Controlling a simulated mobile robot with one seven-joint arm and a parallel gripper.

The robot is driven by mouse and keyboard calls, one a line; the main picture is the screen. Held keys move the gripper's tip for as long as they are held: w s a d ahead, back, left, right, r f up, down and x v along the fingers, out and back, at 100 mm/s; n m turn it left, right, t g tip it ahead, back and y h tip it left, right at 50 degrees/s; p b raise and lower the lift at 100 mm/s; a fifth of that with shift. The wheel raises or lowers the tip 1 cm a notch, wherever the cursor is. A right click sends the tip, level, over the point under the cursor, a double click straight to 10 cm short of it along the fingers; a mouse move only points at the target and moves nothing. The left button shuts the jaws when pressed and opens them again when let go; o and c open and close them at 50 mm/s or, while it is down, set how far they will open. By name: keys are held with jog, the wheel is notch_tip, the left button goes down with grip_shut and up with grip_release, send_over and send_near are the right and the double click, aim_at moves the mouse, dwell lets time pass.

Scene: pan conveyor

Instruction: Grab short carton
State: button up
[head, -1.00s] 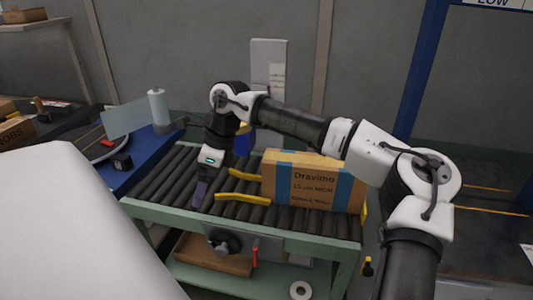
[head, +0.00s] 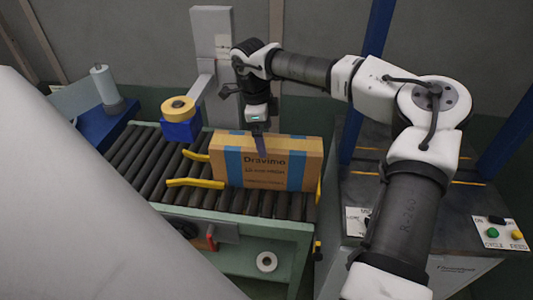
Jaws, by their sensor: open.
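A short brown carton (head: 292,165) with blue bands and the word Dravimo stands on the roller conveyor (head: 145,160), at its right end. My gripper (head: 260,143) points down at the carton's top edge, around the left-middle of its width. One dark finger shows in front of the carton's upper face. The other finger is hidden, and I cannot tell whether the fingers touch the carton. The gripper is open.
Yellow guide arms (head: 195,183) lie left of the carton. A yellow tape roll on a blue holder (head: 180,129) stands behind the rollers. A control panel (head: 500,233) with buttons is at the right. The left rollers are clear.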

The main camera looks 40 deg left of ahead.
aim_at(266, 142)
jog(key=shift+w+d+f+p, duration=0.15)
jog(key=shift+f+p, duration=0.4)
jog(key=shift+f, duration=0.95)
jog(key=shift+w+d+f+p, duration=0.15)
jog(key=shift+f+p, duration=0.35)
jog(key=shift+f, duration=0.95)
jog(key=c, duration=1.8)
jog(key=shift+c, duration=1)
jog(key=shift+r, duration=0.15)
